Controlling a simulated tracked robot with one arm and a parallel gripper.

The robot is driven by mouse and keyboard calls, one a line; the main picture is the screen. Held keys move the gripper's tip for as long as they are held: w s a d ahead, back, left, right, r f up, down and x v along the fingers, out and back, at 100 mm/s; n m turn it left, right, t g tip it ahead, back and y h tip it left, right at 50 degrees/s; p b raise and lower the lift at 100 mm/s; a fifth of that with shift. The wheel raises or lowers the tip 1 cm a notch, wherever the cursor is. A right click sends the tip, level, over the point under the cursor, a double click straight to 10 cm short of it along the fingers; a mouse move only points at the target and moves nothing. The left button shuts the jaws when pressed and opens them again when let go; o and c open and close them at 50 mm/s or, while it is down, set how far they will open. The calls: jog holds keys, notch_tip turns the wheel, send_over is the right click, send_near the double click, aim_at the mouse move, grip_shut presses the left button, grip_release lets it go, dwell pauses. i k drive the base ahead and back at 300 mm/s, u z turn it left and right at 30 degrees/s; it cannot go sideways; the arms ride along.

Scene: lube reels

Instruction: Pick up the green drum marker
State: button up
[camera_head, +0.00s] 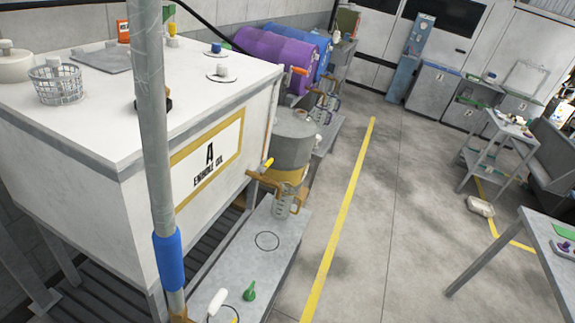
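A small green piece (250,291) with a round knob top stands on the grey bench (252,262) at the bottom centre; it looks like the green drum marker, though I cannot be sure. A thin dark circle is drawn on the bench behind it. A white piece (217,302) stands to its left near the bottom edge. Another green item (565,231) lies on the table at the right edge, partly cut off. My gripper is not visible in this view.
A clear jug (284,201) stands at the bench's far end. Floor right of the bench is clear.

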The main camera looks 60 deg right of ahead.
aim_at(249, 296)
jog(key=u, duration=0.3)
jog(key=k, duration=0.45)
jog(key=z, duration=2.2)
